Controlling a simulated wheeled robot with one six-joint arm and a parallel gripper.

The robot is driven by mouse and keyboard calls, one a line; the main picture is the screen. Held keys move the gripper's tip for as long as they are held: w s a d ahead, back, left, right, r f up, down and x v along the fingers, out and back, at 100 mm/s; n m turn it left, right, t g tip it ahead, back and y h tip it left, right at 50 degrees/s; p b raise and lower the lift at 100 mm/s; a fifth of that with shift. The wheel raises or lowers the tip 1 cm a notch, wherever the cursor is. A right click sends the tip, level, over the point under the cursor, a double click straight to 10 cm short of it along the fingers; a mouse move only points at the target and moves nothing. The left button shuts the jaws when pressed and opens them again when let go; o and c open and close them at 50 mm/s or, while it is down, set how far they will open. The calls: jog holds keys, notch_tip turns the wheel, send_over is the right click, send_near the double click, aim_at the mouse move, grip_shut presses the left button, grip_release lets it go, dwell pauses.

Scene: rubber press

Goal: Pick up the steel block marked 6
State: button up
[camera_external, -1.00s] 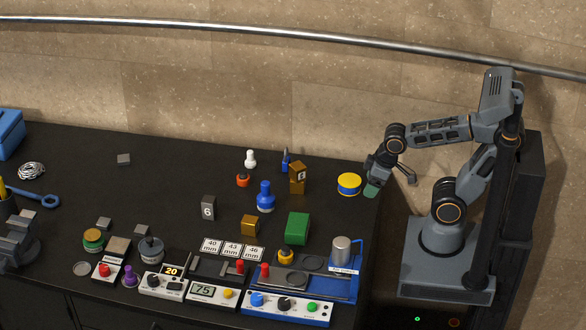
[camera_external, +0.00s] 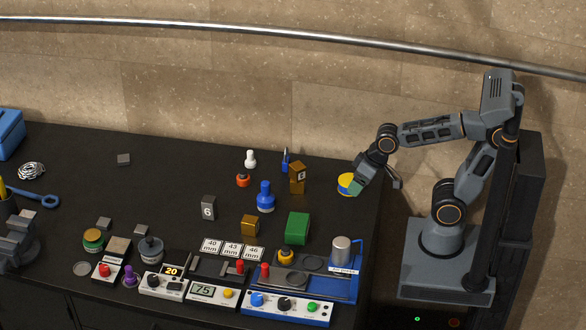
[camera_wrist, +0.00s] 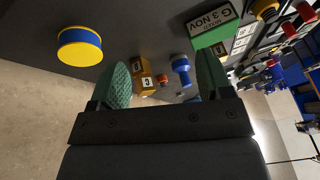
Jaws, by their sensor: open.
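The steel block marked 6 (camera_external: 208,208) stands upright on the dark bench, left of the blue bottle-like piece (camera_external: 265,197). I cannot make it out clearly in the wrist view. A brass block (camera_wrist: 145,80) shows beyond the pads.
Control boxes (camera_external: 286,307) line the front edge. The bench's back left is mostly clear.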

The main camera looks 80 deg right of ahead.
jog(key=w+a+m+t+y+b, duration=0.1)
jog(key=w+a+m+t+b, duration=0.15)
jog(key=w+m, duration=0.55)
jog(key=m+t+h+b, duration=0.25)
jog(key=m+t, duration=0.35)
jog(key=m, duration=1.9)
send_near(214, 199)
jog(key=shift+y, duration=0.25)
jog(key=x, duration=0.5)
jog(key=shift+w+d+f+p, duration=0.1)
jog(key=shift+d+f+p, duration=0.05)
jog(key=shift+p, duration=0.25)
jog(key=shift+w+f, duration=0.25)
jog(key=shift+w, duration=0.25)
jog(key=p+x, duration=0.2)
jog(key=x, duration=0.1)
jog(key=shift+w+p, duration=0.3)
jog(key=shift+p, duration=0.1)
jog(key=shift+p+x, duration=0.35)
jog(key=shift+x, duration=0.55)
jog(key=shift+f, duration=0.1)
jog(key=shift+c, duration=0.4)
